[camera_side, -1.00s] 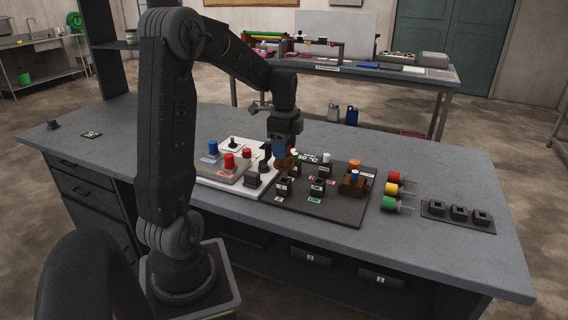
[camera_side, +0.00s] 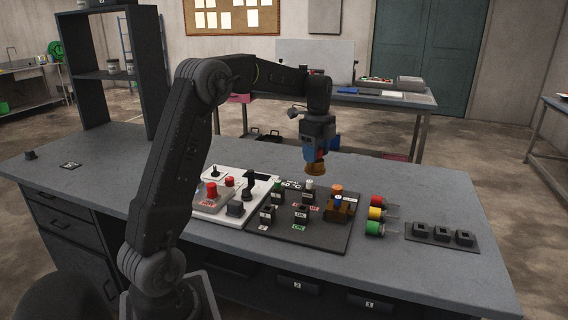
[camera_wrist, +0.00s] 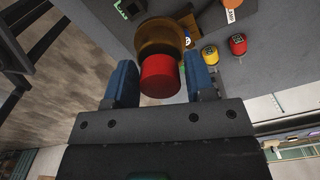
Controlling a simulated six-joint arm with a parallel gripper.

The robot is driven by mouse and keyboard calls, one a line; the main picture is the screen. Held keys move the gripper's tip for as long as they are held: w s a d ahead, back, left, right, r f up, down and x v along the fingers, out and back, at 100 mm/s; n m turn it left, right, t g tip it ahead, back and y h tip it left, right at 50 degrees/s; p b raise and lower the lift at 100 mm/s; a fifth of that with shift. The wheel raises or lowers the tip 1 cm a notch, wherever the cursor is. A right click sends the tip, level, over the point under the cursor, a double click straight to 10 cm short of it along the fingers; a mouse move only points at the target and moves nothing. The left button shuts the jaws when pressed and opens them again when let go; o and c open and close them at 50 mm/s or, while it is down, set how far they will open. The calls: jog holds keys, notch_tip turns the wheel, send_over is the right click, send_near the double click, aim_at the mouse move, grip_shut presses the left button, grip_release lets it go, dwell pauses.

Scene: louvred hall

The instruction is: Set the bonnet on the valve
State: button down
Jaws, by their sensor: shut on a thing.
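My gripper (camera_side: 318,150) is shut on the bonnet and holds it in the air above the back of the dark panel. The bonnet is a brass-brown round piece (camera_side: 316,169) with a red cylindrical top. In the wrist view the red top (camera_wrist: 160,76) sits between my two blue fingers (camera_wrist: 160,85), with the wider brass part (camera_wrist: 160,36) beyond it. What seems to be the valve is a brown block (camera_side: 338,212) at the right of the dark panel, with blue and orange pieces at it. The bonnet is apart from it, up and to its left.
The dark panel (camera_side: 290,240) carries several small black switches. A white panel (camera_side: 212,210) with red buttons and a black lever (camera_side: 250,184) adjoins it on the left. Red, yellow and green cylinders (camera_side: 375,214) and a black socket strip (camera_side: 442,236) lie to the right. The front table strip is clear.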

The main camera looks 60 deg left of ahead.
jog(key=w+d+r+m, duration=0.1)
jog(key=w+d+m, duration=0.15)
jog(key=w, duration=0.25)
send_over(338, 197)
jog(key=shift+n, duration=0.25)
jog(key=shift+f, duration=3.4)
jog(key=shift+w+f, duration=0.1)
jog(key=shift+f, duration=2.25)
jog(key=shift+c, duration=2)
grip_release()
